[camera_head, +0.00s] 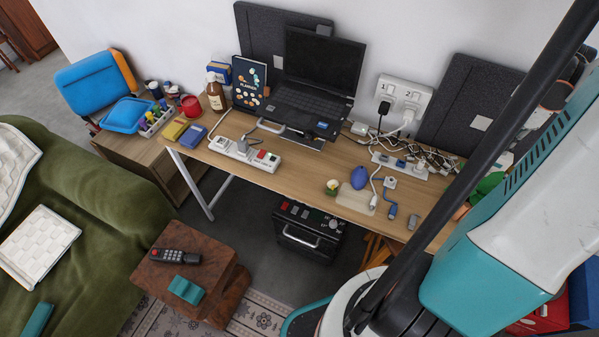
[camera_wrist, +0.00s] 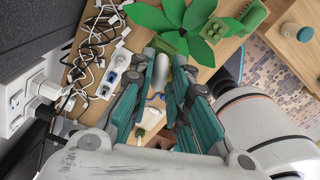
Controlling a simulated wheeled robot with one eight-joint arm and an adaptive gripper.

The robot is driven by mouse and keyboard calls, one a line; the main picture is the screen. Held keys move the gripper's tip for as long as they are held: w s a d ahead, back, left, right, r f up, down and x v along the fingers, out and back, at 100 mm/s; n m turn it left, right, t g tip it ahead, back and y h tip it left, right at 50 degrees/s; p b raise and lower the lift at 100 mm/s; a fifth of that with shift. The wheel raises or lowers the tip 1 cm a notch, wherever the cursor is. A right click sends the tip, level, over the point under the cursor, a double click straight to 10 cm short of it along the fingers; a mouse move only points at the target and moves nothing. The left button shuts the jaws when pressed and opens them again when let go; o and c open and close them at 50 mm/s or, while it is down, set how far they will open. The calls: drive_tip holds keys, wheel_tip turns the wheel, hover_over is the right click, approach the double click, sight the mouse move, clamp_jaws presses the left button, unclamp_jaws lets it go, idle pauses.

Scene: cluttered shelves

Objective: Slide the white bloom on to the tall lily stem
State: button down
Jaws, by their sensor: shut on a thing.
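In the wrist view my gripper (camera_wrist: 164,56) has its teal fingers closed around a pale, elongated thing, which appears to be the white bloom (camera_wrist: 160,74). Its far side is hidden by the fingers. A green plant with broad pointed leaves (camera_wrist: 172,18), probably the lily, lies just beyond the fingertips. Its tall stem cannot be made out clearly. In the head view the green plant (camera_head: 489,186) shows only partly at the desk's right end, beside my arm. My gripper is hidden there behind the arm.
White power strips and tangled cables (camera_wrist: 92,50) lie left of the fingers. Green studded blocks (camera_wrist: 215,29) stand beside the leaves. On the desk (camera_head: 315,178) are a blue ovoid (camera_head: 360,178), a cream pad (camera_head: 354,200) and a laptop (camera_head: 318,75). A teal-lidded container (camera_wrist: 297,32) is at right.

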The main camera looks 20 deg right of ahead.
drive_tip(key=shift+f, duration=0.1)
idle(0.6)
drive_tip(key=c, duration=1.4)
unclamp_jaws()
drive_tip(key=shift+c, duration=0.2)
wheel_tip(320, 180, up, 12)
drive_tip(key=shift+w, duration=0.15)
